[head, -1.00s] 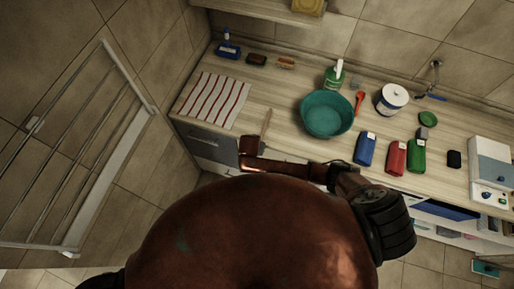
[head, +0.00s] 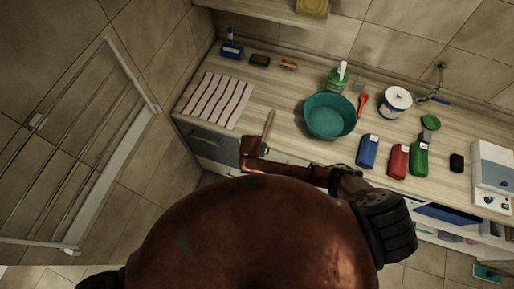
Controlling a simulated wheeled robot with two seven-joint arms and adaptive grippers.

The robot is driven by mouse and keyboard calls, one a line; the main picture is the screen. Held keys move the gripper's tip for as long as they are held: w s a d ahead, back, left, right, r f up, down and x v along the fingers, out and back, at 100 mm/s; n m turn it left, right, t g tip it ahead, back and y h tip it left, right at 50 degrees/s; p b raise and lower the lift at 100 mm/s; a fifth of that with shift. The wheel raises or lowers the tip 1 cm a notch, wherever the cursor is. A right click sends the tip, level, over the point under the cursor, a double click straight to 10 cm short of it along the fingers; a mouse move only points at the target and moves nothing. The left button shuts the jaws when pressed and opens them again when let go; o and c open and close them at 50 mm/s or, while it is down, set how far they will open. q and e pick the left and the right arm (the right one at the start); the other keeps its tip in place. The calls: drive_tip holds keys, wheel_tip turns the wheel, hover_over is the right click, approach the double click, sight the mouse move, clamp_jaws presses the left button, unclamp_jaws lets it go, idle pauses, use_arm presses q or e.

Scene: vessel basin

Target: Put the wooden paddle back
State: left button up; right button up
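The wooden paddle (head: 268,124) shows as a thin pale stick at the front edge of the counter, left of the teal basin (head: 330,117). Its lower end meets the end of my copper-coloured arm, which reaches in from the right. That arm's fingers are too small and covered to make out, so I cannot tell whether they hold the paddle. My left gripper is not in view. The basin stands on the counter and looks empty.
A striped cloth (head: 216,101) lies at the left. Blue (head: 368,151), red (head: 398,160) and green (head: 419,158) bottles stand right of the basin, with a white tub (head: 396,102) and a red-handled tool (head: 362,105) behind. A drying rack (head: 140,85) is on the left wall.

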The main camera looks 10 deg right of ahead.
drive_tip(key=v, duration=1)
drive_tip(key=shift+b, duration=0.4)
